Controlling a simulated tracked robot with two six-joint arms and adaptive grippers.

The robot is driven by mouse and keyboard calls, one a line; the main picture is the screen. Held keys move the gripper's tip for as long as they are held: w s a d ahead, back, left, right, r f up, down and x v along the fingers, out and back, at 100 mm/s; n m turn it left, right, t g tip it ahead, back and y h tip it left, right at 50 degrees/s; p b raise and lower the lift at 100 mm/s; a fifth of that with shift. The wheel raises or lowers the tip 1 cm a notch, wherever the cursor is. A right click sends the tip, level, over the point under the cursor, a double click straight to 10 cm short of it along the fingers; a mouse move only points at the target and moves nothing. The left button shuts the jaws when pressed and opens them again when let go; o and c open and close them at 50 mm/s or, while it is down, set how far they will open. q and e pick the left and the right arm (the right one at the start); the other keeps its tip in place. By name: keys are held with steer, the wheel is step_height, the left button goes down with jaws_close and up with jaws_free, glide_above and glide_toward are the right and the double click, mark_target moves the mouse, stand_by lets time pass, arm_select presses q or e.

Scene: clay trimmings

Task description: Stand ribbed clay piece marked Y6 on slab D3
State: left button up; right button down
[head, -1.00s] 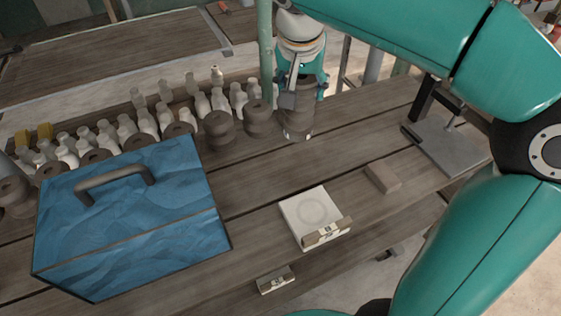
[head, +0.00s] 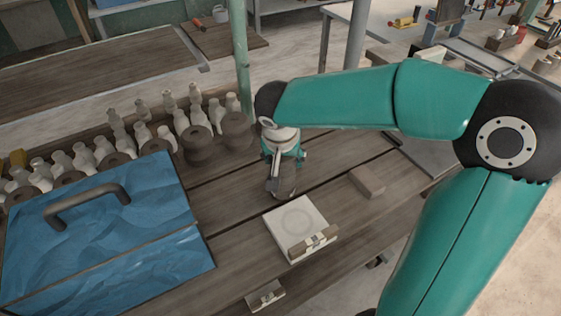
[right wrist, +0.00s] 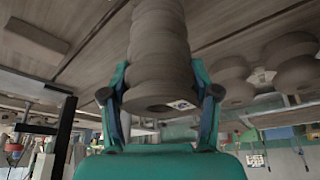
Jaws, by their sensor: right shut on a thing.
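A ribbed, dark grey-brown clay piece (head: 284,187) is in my right gripper (head: 281,168), behind the pale square slab. It shows large in the right wrist view (right wrist: 158,45), between the two fingers of the gripper (right wrist: 160,84), with stacked rings and a small white tag on its end. The tag's text is too small to read. The pale slab (head: 280,218) lies on the bench with a faint round outline on top and a label block at its front edge; its label is not legible. The gap under the piece is hard to judge. My left gripper is not in view.
A blue box with a dark handle (head: 125,205) stands at left. Several pale bottle-like shapes and dark ribbed pieces (head: 197,146) stand behind it. A brown block (head: 367,181) lies right of the slab, and a small label block (head: 265,296) at the front.

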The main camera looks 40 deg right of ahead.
steer(key=shift+f, duration=0.35)
steer(key=shift+f, duration=0.1)
steer(key=shift+c, duration=1.3)
jaws_free()
